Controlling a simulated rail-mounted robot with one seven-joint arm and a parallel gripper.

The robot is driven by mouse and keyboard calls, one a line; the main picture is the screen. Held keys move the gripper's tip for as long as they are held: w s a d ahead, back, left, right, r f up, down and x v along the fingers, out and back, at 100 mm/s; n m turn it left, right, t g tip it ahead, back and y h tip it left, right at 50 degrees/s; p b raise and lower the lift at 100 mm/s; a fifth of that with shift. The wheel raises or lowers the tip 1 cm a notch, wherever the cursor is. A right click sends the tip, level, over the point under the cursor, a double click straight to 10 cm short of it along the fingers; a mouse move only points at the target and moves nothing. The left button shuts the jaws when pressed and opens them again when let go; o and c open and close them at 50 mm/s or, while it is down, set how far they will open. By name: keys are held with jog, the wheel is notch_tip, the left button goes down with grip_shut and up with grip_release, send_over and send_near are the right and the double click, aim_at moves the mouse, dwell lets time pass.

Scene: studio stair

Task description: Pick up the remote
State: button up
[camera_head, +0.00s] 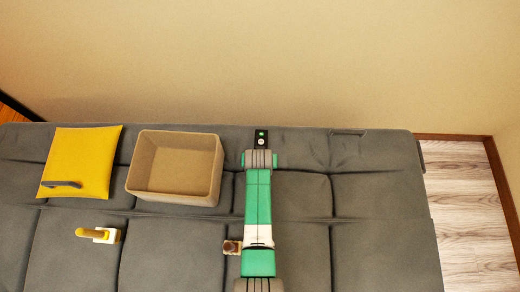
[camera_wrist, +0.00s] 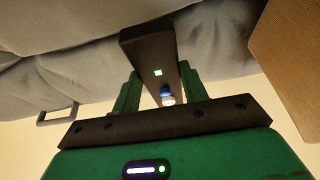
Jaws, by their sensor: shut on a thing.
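The remote (camera_head: 261,137) is a dark, slim bar with a small green light, near the back edge of the grey sofa in the head view. In the wrist view the remote (camera_wrist: 146,46) runs between the two green fingers, with a lit green square and a blue and white spot on its face. My gripper (camera_head: 261,160) is shut on the remote, and its fingers also show in the wrist view (camera_wrist: 158,88). The remote's near end is partly hidden by the gripper. I cannot tell whether it is clear of the sofa.
An open tan box (camera_head: 213,172) stands left of my arm, and its side (camera_wrist: 292,60) shows in the wrist view. A yellow cushion (camera_head: 85,155) with a dark handle-like item (camera_head: 62,184) lies farther left. A yellow-handled object (camera_head: 97,234) and a small brown object (camera_head: 232,247) are nearer. The sofa's right side is clear.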

jog(key=s+p, duration=0.2)
jog(key=s, duration=0.2)
jog(key=s+p, duration=0.1)
jog(key=s, duration=0.4)
jog(key=s+r+p, duration=0.1)
jog(key=s+p, duration=0.1)
jog(key=s, duration=0.2)
jog(key=shift+s+r+p, duration=0.1)
jog(key=shift+s+p, duration=0.25)
